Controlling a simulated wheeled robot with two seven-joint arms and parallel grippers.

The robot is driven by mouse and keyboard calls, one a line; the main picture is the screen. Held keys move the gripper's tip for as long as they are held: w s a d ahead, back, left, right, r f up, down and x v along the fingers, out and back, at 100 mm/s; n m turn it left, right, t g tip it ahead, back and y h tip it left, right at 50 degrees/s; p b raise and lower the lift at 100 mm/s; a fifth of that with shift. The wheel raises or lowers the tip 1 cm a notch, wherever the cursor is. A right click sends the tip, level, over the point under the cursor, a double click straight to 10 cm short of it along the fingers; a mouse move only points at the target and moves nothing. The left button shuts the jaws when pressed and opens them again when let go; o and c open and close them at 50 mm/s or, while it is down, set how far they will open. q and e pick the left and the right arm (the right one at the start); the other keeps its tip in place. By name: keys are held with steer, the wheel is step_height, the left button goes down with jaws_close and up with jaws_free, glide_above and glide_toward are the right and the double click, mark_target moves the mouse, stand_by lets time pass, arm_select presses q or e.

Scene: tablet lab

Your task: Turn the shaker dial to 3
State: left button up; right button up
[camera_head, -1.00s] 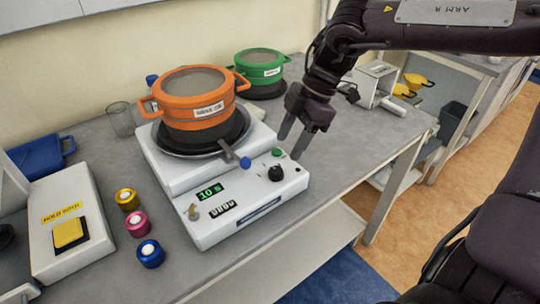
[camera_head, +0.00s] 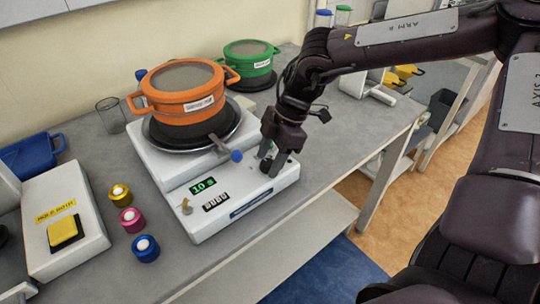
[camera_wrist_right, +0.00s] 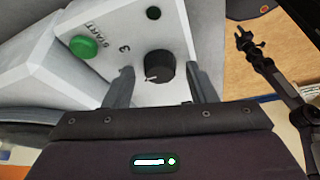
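The shaker (camera_head: 240,205) is a white box on the bench, with a green-lit display (camera_head: 203,186) reading 10 s on its front panel. Its black dial (camera_wrist_right: 159,67) shows in the right wrist view, with a small pale pointer mark at its lower left side. A printed 3 (camera_wrist_right: 124,49) is on the panel left of the dial. My right gripper (camera_head: 273,167) is down at the panel's right end. In the wrist view its open fingers (camera_wrist_right: 160,88) stand on either side of the dial, with gaps to it.
A green START button (camera_wrist_right: 83,48) is left of the dial in the wrist view. An orange pot (camera_head: 183,95) sits on the shaker's platform, with a blue-tipped lever (camera_head: 236,155) near my gripper. Yellow, pink and blue small pieces (camera_head: 128,218) stand left of the shaker.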

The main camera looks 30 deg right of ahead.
steer(key=c, duration=0.9)
steer(key=shift+o, duration=0.2)
steer(key=shift+f+m+t+b, duration=0.15)
steer(key=shift+m+t+b, duration=0.25)
steer(key=shift+m+b, duration=0.6)
steer(key=m+t+b, duration=0.1)
steer(key=m, duration=0.1)
steer(key=shift+s+m+h+b, duration=0.1)
steer(key=shift+m+h+b, duration=0.2)
steer(key=shift+h+b, duration=0.1)
steer(key=m+t+h+b, duration=0.1)
steer(key=m, duration=0.3)
steer(key=shift+s+a+b, duration=0.1)
steer(key=shift+a+b, duration=0.05)
steer(key=shift+b, duration=0.25)
steer(key=shift+m+t+h+b, duration=0.4)
steer(key=shift+m+h+b, duration=0.15)
steer(key=shift+m, duration=1.15)
steer(key=shift+r, duration=0.2)
steer(key=o, duration=1)
steer(key=shift+c, duration=0.2)
